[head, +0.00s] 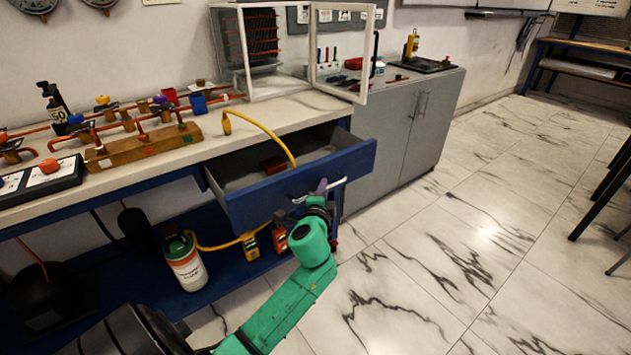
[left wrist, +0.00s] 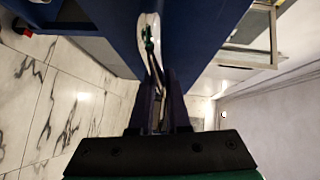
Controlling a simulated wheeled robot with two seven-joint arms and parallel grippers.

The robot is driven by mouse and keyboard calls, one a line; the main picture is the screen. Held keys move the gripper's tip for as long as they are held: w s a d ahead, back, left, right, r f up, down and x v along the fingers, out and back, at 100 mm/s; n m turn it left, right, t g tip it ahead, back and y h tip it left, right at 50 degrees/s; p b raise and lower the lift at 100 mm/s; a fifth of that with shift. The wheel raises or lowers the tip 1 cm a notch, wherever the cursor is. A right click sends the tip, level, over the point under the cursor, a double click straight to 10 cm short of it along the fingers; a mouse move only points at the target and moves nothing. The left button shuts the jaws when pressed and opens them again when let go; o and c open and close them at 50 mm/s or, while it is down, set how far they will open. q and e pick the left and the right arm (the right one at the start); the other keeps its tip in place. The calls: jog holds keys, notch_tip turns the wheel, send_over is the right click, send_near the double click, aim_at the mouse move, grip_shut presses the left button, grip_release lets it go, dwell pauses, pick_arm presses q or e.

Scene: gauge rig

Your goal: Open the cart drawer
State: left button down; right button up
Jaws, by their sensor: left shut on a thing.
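The blue drawer (head: 295,183) stands pulled out of the bench, with its grey inside showing. A dark red object (head: 273,164) lies in it. A pale bar handle (head: 322,190) runs along the drawer's front. My left gripper (head: 321,187) is at this handle, at the end of my green arm. In the left wrist view, my left gripper (left wrist: 163,95) has its two dark fingers shut on the light handle (left wrist: 150,45), in front of the blue drawer face (left wrist: 198,40). The exact contact is partly hidden by the fingers. My right gripper is in neither view.
A yellow hose (head: 265,128) arches from the worktop into the drawer. A glass-sided case (head: 345,50) stands on the bench, with a grey cabinet (head: 425,115) to the right. A gas bottle (head: 184,260) stands on the lower shelf.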

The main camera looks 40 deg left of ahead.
pick_arm(q)
jog(key=shift+s+d, duration=0.25)
jog(key=shift+d, duration=0.45)
jog(key=shift+s+d, duration=0.2)
jog(key=shift+d, duration=0.55)
jog(key=shift+s+d, duration=0.25)
jog(key=shift+d, duration=0.45)
jog(key=c, duration=0.9)
grip_release()
jog(key=v, duration=1.4)
jog(key=shift+s+d+b, duration=0.1)
jog(key=shift+s+b, duration=0.2)
jog(key=shift+b, duration=0.05)
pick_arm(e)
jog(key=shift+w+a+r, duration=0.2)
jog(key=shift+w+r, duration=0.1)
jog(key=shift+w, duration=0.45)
